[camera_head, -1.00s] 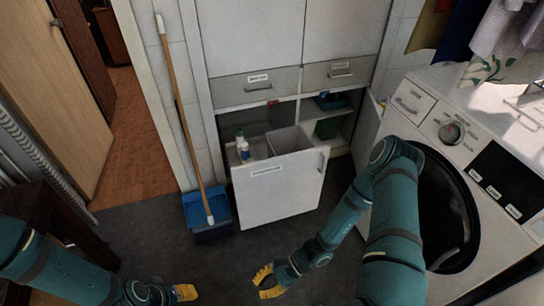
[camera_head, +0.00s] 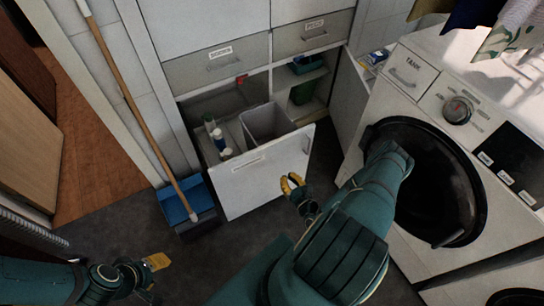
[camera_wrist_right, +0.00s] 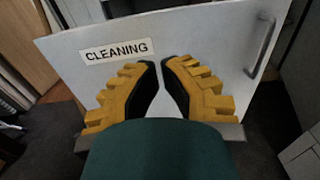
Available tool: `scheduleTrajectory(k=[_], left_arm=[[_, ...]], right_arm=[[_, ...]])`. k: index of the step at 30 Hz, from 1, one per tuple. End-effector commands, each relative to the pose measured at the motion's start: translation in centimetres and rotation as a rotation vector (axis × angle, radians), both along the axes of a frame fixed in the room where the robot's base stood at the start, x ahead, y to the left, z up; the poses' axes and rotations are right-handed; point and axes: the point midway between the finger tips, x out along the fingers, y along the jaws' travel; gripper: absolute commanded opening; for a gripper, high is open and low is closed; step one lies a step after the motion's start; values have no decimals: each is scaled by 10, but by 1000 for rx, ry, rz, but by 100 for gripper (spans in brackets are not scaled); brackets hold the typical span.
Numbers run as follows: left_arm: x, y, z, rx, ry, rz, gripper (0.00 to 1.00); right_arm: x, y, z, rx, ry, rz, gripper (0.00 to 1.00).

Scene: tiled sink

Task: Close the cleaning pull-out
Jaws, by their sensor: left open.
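The cleaning pull-out stands out from the cabinet under the drawers. Its white front panel (camera_head: 262,178) is upright, with a bin and bottles behind it. In the right wrist view the panel (camera_wrist_right: 205,45) bears a "CLEANING" label (camera_wrist_right: 116,51) and a bar handle (camera_wrist_right: 262,45) at right. My right gripper (camera_head: 293,180) is in front of the panel's right part, empty. In the right wrist view its fingertips (camera_wrist_right: 163,63) are partly open, with a narrow gap showing the panel; contact cannot be told. My left gripper (camera_head: 160,261) is open and empty, low at left, away from the pull-out.
A grey bin (camera_head: 265,123) sits inside the pull-out. A broom (camera_head: 140,110) and blue dustpan (camera_head: 184,198) stand just left of it. A washing machine (camera_head: 425,150) is at right, beside an open cabinet door (camera_head: 350,105). Dark floor lies in front.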

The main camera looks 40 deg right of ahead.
Motion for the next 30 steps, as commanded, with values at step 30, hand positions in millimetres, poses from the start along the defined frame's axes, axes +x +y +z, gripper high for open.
scheduleTrajectory(k=[30], left_arm=[[6, 1, -30, 3, -14, 3, 47]], right_arm=[[133, -30, 1, 1, 0, 7, 0]])
